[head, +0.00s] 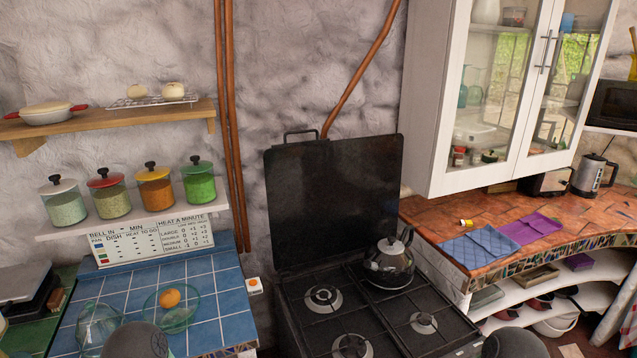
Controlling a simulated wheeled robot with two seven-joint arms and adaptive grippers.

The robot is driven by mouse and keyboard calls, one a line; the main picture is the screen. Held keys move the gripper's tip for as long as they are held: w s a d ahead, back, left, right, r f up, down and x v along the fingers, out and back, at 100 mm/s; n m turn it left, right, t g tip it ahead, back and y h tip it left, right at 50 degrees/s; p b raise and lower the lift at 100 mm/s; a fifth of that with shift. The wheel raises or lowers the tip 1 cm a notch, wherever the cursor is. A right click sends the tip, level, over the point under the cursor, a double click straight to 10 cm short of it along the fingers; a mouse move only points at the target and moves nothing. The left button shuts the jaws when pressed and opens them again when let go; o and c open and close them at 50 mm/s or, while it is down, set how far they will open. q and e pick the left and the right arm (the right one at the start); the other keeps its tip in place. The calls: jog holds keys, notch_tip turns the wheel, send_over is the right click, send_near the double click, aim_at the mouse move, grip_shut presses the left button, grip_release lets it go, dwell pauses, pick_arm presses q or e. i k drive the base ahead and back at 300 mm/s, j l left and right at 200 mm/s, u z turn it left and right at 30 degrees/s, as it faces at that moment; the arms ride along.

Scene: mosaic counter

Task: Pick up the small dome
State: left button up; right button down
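A clear glass piece (98,322), rounded like a dome, stands on the blue tiled counter at the lower left. Its lower part is hidden behind a grey rounded part of my own body. To its right is a wider, low green-tinted glass piece (184,322) with an orange ball (169,298) showing in or through it. I cannot tell whether this piece is a bowl or a dome, nor which glass piece is the small dome. Neither of my grippers shows; only grey rounded parts of mine reach in along the bottom edge.
A written board (150,242) leans at the back of the blue counter (215,285). Several lidded jars (155,187) line the shelf above. A black stove (325,325) with a kettle (390,265) stands right of the counter. The counter's right side is mostly clear.

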aim_at(97, 321)
jog(key=u, duration=1.55)
